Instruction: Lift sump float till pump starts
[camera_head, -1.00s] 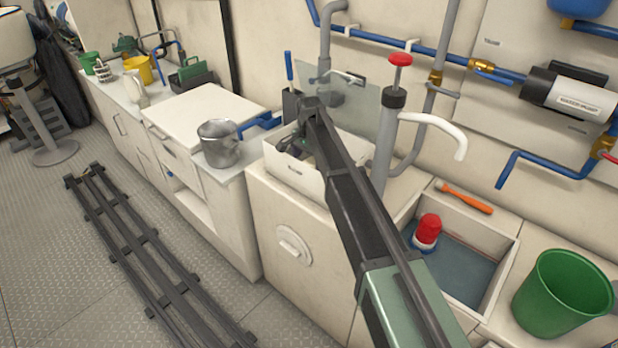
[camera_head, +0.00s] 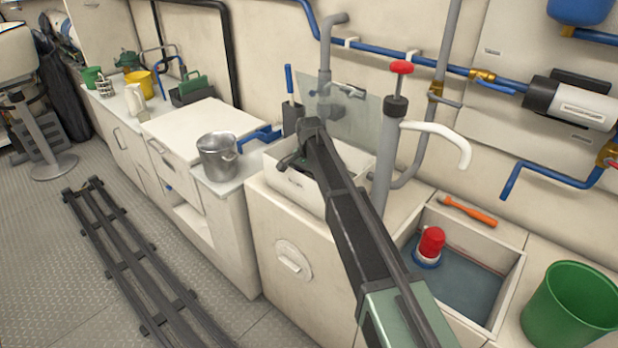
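A white open-topped box (camera_head: 292,190), which looks like the sump, stands on the white cabinet at the centre. Its clear lid (camera_head: 362,122) is raised behind it. My gripper (camera_head: 287,163) is at the box's opening, near its left side, small and dark against the box. My own arm hides much of the box's inside. I cannot make out the float in this view. Whether the fingers are open or shut, or touch anything, is too small to tell.
A metal pot (camera_head: 217,157) stands left of the box. A grey hand pump with a red knob (camera_head: 401,67) rises close to its right. A sink (camera_head: 500,262) holds a red-topped device (camera_head: 431,243). A green bucket (camera_head: 572,305) is at far right.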

